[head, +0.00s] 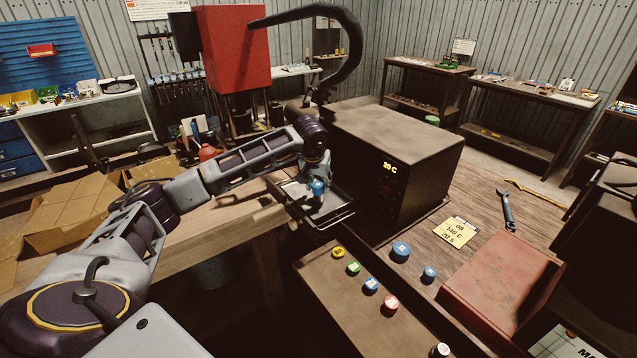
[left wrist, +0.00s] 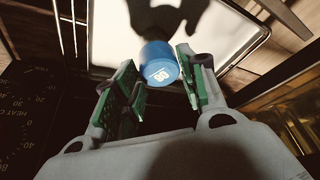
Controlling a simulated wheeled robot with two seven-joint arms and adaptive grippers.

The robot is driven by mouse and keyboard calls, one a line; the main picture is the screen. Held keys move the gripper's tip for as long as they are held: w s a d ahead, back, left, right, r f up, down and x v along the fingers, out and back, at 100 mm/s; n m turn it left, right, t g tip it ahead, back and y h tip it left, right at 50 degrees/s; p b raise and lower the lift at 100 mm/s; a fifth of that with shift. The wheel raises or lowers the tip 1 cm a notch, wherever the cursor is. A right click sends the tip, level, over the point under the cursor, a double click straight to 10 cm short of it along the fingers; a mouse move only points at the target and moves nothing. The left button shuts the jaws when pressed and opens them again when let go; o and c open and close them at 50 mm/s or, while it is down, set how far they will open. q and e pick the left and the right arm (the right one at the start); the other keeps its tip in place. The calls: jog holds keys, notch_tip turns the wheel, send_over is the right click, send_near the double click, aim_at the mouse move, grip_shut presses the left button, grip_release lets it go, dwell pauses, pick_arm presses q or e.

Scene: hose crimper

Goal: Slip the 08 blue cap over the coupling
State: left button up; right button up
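The 08 blue cap (left wrist: 160,66) shows its white number in the left wrist view, between the green finger pads of my left gripper (left wrist: 160,82). Both pads appear to meet its sides. In the head view the blue cap (head: 319,187) is at the end of my left gripper (head: 318,178), over the metal tray (head: 340,216) in front of the oven. How far it stands above the tray is hard to tell. I cannot make out the coupling for certain. My right gripper is not in view.
The dark oven (head: 400,165) reads 20 C, right of my gripper. A yellow note (head: 456,232), a wrench (head: 507,210) and a red block (head: 503,285) lie to the right. A pale cylinder (head: 440,350) is at the bottom.

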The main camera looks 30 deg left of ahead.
pick_arm(q)
jog(key=o, duration=0.4)
jog(key=shift+c, duration=0.2)
jog(key=shift+r, duration=0.15)
jog(key=v, duration=1.1)
jog(key=shift+r, duration=0.35)
jog(key=shift+s+d, duration=0.1)
jog(key=shift+s, duration=0.05)
dwell(0.3)
